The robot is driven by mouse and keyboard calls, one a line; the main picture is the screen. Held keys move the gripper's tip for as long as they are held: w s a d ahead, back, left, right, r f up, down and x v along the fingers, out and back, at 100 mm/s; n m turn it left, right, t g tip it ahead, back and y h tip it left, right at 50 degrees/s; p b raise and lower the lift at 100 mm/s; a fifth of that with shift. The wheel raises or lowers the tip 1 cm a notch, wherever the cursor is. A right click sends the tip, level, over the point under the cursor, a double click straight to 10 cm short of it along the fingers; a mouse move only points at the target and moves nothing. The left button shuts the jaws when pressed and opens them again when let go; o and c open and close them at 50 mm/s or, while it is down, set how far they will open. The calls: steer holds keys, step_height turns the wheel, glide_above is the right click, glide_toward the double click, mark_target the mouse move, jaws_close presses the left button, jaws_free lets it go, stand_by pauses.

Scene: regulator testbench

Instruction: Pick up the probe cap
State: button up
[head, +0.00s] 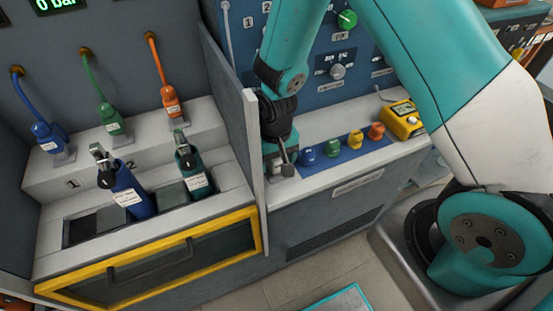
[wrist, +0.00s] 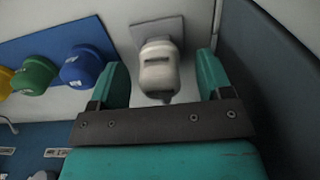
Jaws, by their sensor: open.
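An off-white rounded piece with a dark slot, which looks like the probe cap (wrist: 160,72), sits on a small grey square plate (wrist: 172,27) in the wrist view. My gripper (wrist: 163,70) is open, with one teal finger on each side of this piece. I see gaps on both sides, so the fingers do not appear closed on it. In the head view my gripper (head: 281,152) points down at the left end of the bench ledge, beside the grey divider. The piece is mostly hidden there by the gripper.
The grey divider wall (head: 250,130) stands close to my gripper. A blue cap (wrist: 84,67), a green cap (head: 332,146), a yellow one (head: 355,139) and an orange one (head: 376,131) stand on a blue strip. A yellow device (head: 403,118) is farther right.

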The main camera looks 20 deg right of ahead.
steer(key=c, duration=1)
step_height(320, 180, up, 28)
steer(key=shift+r+b, duration=0.1)
steer(key=shift+b, duration=0.45)
